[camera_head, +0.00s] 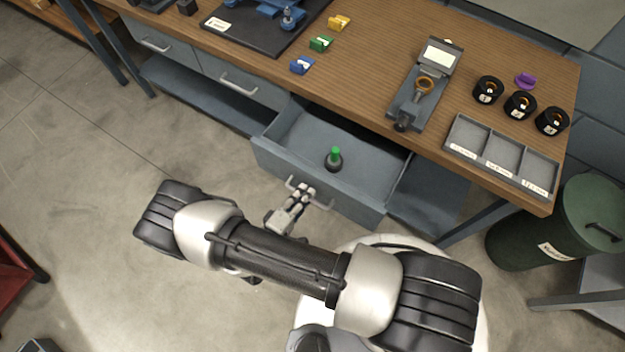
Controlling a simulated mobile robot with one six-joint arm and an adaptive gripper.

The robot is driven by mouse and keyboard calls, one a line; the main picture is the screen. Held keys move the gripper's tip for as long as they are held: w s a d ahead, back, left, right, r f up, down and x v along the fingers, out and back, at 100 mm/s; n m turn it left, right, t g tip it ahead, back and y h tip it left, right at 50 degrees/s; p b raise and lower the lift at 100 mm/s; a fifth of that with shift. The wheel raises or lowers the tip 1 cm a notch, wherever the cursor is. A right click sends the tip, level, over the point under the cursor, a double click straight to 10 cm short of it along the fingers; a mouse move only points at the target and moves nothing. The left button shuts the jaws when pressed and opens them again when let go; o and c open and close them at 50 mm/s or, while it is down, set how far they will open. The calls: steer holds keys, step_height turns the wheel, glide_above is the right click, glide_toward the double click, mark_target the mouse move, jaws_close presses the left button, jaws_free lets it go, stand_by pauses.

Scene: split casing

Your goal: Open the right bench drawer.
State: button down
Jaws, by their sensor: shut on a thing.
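The right bench drawer (377,207) is grey and pulled out well beyond the front of the wooden bench. Its inside shows, with a dark bottle (334,163) with a green cap standing in it. My gripper (301,193) is at the drawer's front face, shut on the drawer handle (291,184). The fingers partly hide the handle.
Two shut drawers (207,70) with bar handles are to the left. On the bench (365,50) are several black rings, a three-part grey tray (453,145) and a grey fixture (408,98). A green bin (578,215) stands at the right.

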steer(key=shift+f+v, duration=0.2)
steer(key=shift+v, duration=0.85)
steer(key=shift+f+v, duration=0.25)
steer(key=shift+v, duration=0.75)
steer(key=shift+s+r, duration=0.1)
steer(key=c, duration=2)
jaws_free()
steer(key=shift+o, duration=0.2)
steer(key=shift+a, duration=0.1)
steer(key=v, duration=1.2)
